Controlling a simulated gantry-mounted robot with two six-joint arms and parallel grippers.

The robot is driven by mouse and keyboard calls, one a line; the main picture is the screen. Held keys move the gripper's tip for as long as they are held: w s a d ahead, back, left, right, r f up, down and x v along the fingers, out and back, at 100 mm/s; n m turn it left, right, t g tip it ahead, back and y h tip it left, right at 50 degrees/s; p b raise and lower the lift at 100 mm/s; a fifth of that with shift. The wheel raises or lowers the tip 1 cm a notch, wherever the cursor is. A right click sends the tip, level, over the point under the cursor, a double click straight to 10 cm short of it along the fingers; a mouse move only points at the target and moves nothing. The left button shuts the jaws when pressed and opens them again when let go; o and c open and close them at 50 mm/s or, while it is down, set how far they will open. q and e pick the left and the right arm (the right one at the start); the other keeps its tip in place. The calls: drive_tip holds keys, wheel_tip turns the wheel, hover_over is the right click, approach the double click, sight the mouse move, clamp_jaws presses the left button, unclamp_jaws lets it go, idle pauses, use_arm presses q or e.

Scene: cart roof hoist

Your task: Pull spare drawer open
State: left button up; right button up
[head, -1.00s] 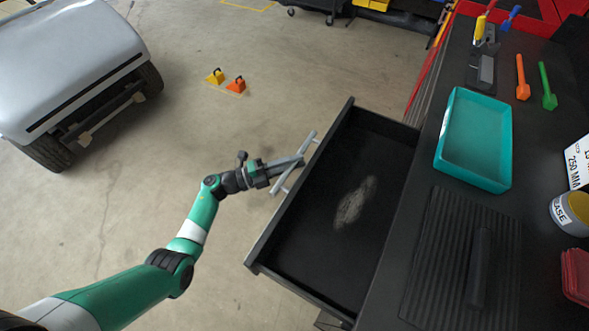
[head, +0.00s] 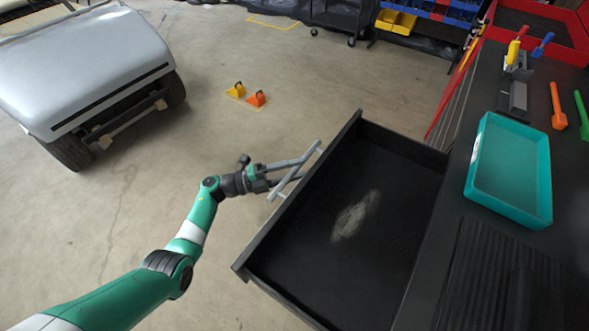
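The spare drawer (head: 405,225) is black and stands pulled well out of the dark cabinet, with a pale dusty patch on its bare floor. Its grey bar handle (head: 278,191) runs along the outside of the drawer front. My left gripper (head: 304,164) is at the handle, coming from the left. Its two fingers are spread apart, with a visible gap, and cross the bar near its middle. Whether either finger touches the bar is hard to tell. My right gripper is not in view.
A teal tray (head: 509,205), an orange tool (head: 558,107) and a green tool lie on the dark worktop right of the drawer. A white cart (head: 90,60) stands at upper left. Yellow and orange wedges (head: 256,99) lie on the floor.

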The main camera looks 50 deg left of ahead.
use_arm(q)
drive_tip(key=p+v, duration=0.1)
drive_tip(key=v, duration=1)
drive_tip(key=shift+s+a, duration=0.15)
drive_tip(key=shift+s, duration=0.15)
